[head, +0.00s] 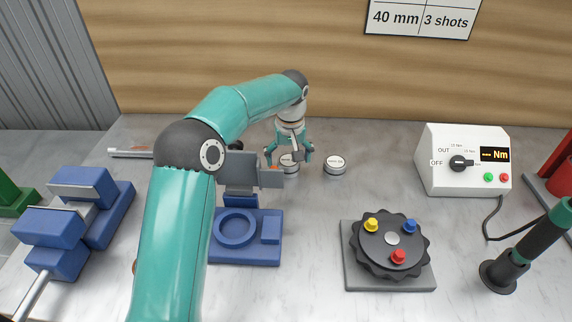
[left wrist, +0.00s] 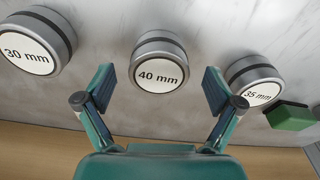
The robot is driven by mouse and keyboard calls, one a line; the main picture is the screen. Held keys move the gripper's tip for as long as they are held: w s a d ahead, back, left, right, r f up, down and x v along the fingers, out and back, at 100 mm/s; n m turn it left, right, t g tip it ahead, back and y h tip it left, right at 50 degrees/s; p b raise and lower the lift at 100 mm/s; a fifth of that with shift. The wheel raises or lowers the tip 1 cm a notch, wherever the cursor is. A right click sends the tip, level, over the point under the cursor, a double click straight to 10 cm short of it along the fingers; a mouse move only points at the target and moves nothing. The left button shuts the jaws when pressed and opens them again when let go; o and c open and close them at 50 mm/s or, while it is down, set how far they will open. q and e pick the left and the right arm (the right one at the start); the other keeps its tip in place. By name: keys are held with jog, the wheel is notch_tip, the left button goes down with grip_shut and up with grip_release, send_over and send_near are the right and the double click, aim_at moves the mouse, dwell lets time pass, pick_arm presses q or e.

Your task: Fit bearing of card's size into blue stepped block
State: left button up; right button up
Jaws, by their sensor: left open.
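The card (head: 420,19) on the back wall reads "40 mm 3 shots". My left gripper (head: 293,156) is open over the bearing marked 40 mm (head: 289,166). In the left wrist view this bearing (left wrist: 160,66) lies ahead between the two spread fingers (left wrist: 160,92), with clear space on both sides. The 30 mm bearing (left wrist: 38,42) is at left there and the 35 mm bearing (left wrist: 253,82) at right. In the head view the 30 mm bearing (head: 334,164) stands to the right; the 35 mm one is hidden by my arm. The blue stepped block (head: 270,252) has an empty-looking round recess.
A grey base with a black knobbed disc (head: 391,242) stands right of the block. A torque control box (head: 463,160) and a corded driver (head: 520,250) are further right. Blue clamp-like blocks (head: 82,205) stand at left. The bench between block and disc is clear.

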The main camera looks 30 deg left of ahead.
pick_arm(q)
jog(key=shift+f, duration=0.5)
jog(key=c, duration=1.3)
jog(key=shift+r, duration=0.1)
jog(key=shift+c, duration=1.1)
jog(key=shift+r, duration=0.1)
